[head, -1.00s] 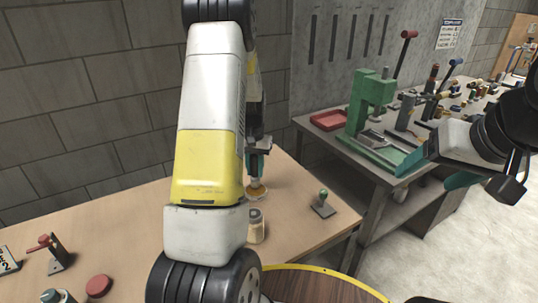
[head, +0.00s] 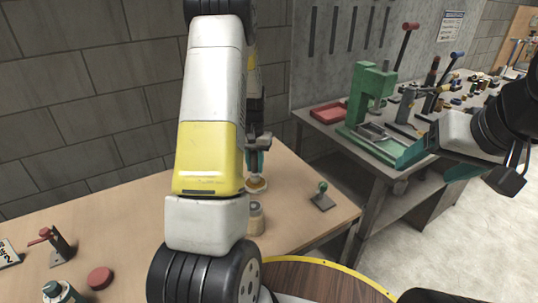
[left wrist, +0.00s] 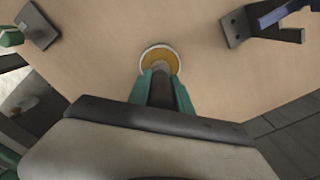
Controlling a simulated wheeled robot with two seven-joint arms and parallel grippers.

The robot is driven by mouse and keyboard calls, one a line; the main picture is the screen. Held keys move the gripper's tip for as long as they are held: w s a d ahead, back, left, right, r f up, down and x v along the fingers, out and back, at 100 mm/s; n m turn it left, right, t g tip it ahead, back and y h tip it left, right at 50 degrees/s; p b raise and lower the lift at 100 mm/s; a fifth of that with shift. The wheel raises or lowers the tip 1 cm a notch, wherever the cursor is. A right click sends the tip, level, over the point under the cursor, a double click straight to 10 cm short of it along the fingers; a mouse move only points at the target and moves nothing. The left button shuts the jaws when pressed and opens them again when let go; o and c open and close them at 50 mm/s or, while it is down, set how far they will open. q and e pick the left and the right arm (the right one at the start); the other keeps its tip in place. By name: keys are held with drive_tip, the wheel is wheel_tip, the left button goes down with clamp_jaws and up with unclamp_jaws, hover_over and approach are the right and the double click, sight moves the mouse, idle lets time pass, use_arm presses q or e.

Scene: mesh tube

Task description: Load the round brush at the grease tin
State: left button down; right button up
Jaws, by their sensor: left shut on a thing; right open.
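My left gripper (head: 258,160) is shut on the round brush, its teal fingers around a dark handle (left wrist: 162,90) in the left wrist view. The brush points down at the grease tin (head: 257,189), a low round tin on the wooden bench. In the left wrist view the tin (left wrist: 147,50) has a pale rim and orange-brown contents, right at the fingertips. The brush head is mostly hidden, so I cannot tell how deep it sits in the tin. My right gripper (head: 468,174) is open and empty at the right, in front of the metal bench.
A jar (head: 255,218) stands just in front of the tin. A green-knobbed stand (head: 322,199) is to its right. A red disc (head: 100,278) and a red-handled bracket (head: 58,246) lie left. A green press (head: 368,95) stands on the metal bench (head: 330,127).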

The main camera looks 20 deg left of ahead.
sight(254, 151)
use_arm(q)
drive_tip(key=shift+f, duration=0.6)
idle(1.1)
drive_tip(key=shift+r, duration=0.1)
drive_tip(key=shift+r, duration=3.5)
